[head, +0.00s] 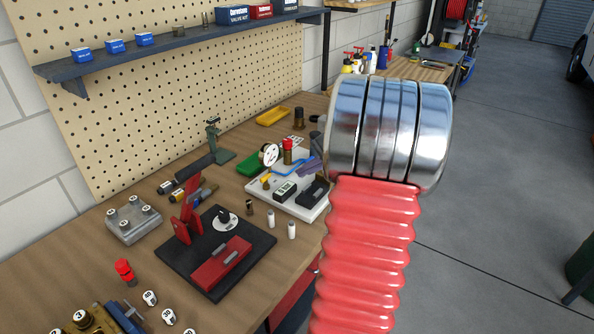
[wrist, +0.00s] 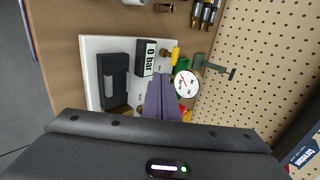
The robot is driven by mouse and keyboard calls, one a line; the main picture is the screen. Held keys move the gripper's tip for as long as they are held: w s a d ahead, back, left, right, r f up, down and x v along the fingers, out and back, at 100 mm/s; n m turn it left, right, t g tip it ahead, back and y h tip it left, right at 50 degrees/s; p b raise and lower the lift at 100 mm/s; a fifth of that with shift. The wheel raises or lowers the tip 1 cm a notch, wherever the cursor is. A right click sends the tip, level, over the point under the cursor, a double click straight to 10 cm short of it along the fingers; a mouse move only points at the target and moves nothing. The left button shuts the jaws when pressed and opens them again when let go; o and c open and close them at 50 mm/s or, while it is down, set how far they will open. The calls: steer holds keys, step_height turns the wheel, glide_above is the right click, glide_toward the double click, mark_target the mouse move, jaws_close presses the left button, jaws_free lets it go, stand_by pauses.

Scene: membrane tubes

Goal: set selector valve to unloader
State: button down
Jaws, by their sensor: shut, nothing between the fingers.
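A white dial with a black knob (head: 224,218) sits on a black base plate (head: 262,243) in the head view. It looks like the selector valve; its markings are too small to read. On the same plate stand a red lever and a red block (head: 221,262). My gripper (head: 309,168) is over the white board to the right of and behind that plate, away from the dial. In the wrist view my gripper (wrist: 160,80) has its purple fingers together and empty, beside the gauge (wrist: 185,84). The dial is not in the wrist view.
The white board (wrist: 90,48) carries a black box (wrist: 115,80), a "0 bar" display (wrist: 146,57) and a yellow knob (wrist: 173,55). A grey block (head: 133,220), dark cylinders and two white vials stand around the plate. The pegboard (head: 100,130) and shelf (head: 180,38) rise behind.

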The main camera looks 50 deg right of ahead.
mark_target(266, 180)
steer(key=x, duration=0.9)
steer(key=w, duration=0.3)
steer(key=shift+a, duration=0.15)
steer(key=shift+w, duration=0.5)
